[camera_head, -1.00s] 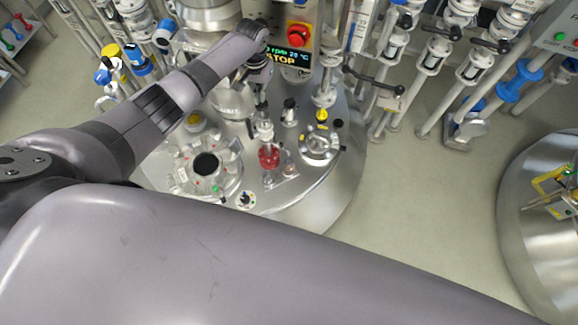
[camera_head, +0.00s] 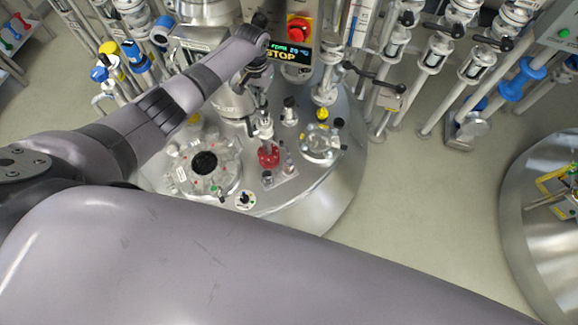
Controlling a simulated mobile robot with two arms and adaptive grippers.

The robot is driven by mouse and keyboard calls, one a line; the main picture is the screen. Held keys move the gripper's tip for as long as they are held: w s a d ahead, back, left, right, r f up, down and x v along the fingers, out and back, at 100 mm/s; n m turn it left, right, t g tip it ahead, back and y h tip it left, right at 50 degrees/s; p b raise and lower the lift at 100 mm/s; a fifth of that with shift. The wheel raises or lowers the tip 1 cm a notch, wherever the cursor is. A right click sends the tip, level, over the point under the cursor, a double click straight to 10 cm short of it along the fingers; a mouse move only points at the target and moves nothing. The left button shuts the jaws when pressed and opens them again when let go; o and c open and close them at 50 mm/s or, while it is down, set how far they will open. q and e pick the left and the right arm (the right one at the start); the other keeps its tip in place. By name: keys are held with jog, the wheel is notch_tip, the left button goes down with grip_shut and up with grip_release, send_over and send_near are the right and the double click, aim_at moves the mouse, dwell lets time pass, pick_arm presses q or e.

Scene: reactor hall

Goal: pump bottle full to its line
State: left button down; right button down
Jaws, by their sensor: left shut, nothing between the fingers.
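A small bottle with red contents (camera_head: 268,157) stands on the steel vessel lid (camera_head: 310,200), below a pale pump head or fitting (camera_head: 265,128). A line on it and the exact liquid level are too small to tell. My left arm comes in from the left and bends down above it. My left gripper (camera_head: 262,108) is shut and empty, just above the pale fitting. Whether its fingertips touch the fitting cannot be told. My right gripper is not in view.
An open dark port (camera_head: 204,162) lies left of the bottle and a round fitting with a yellow part (camera_head: 321,143) to the right.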

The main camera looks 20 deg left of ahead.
pick_arm(q)
jog(key=shift+s+f+b, duration=0.1)
jog(key=shift+f+b, duration=0.9)
jog(key=shift+f, duration=0.6)
jog(key=shift+r+p, duration=3.05)
jog(key=shift+p, duration=0.05)
jog(key=shift+r, duration=0.1)
notch_tip(320, 180, up, 2)
jog(key=p, duration=0.2)
jog(key=shift+r+p, duration=0.2)
jog(key=shift+p, duration=0.1)
jog(key=shift+r, duration=1.75)
